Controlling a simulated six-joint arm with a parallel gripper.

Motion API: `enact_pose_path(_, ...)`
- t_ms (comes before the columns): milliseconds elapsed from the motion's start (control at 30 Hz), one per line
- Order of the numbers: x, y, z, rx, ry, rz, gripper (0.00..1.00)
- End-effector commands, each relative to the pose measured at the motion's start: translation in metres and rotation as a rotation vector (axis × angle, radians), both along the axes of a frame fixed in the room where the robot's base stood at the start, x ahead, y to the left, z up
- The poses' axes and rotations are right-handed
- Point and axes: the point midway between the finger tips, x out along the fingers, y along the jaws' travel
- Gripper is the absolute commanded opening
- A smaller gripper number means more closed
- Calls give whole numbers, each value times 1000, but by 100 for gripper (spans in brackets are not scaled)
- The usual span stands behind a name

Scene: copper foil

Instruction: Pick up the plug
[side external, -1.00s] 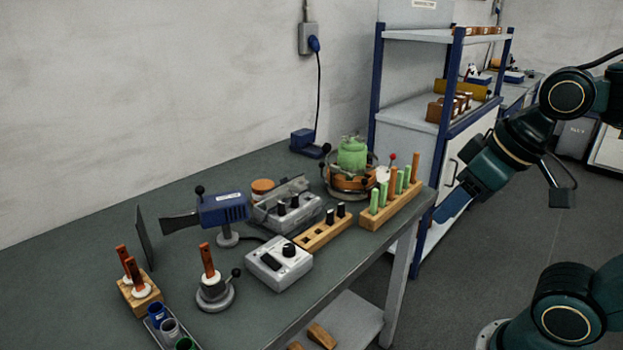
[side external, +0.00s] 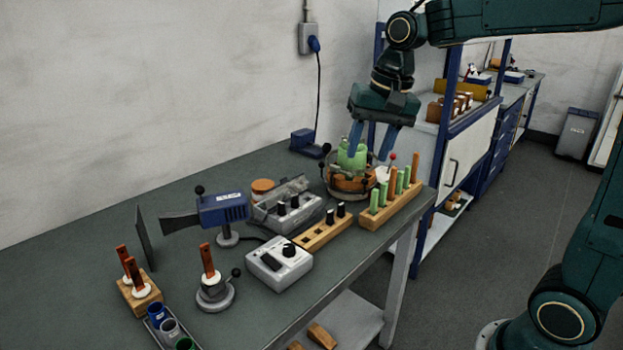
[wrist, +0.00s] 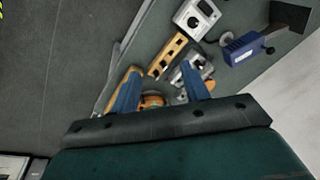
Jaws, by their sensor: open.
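My gripper (side external: 368,156) is open and points down over the back right of the bench, its two blue fingers around or just in front of a green vessel (side external: 352,153); I cannot tell if they touch it. In the wrist view, my gripper (wrist: 162,69) shows nothing held between its fingers. Which thing is the plug is not clear. Small black plug-like pieces (side external: 335,213) stand in a wooden block (side external: 322,233) with square holes, left of the gripper. A blue plug (side external: 314,44) with a cable sits in the wall socket.
The green vessel sits in a round orange and metal holder (side external: 350,184). A wooden rack (side external: 390,212) of green and orange sticks stands right of it. The bench's back left is clear.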

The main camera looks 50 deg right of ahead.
Motion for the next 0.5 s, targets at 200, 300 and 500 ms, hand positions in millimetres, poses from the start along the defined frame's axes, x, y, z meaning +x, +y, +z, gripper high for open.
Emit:
enact_pose_path(200, 45, -19, -17, 45, 72, -155, 46)
enact_pose_path(300, 63, -28, -26, 63, 105, -226, 46)
enact_pose_path(500, 98, -48, -52, 93, 169, -370, 46)
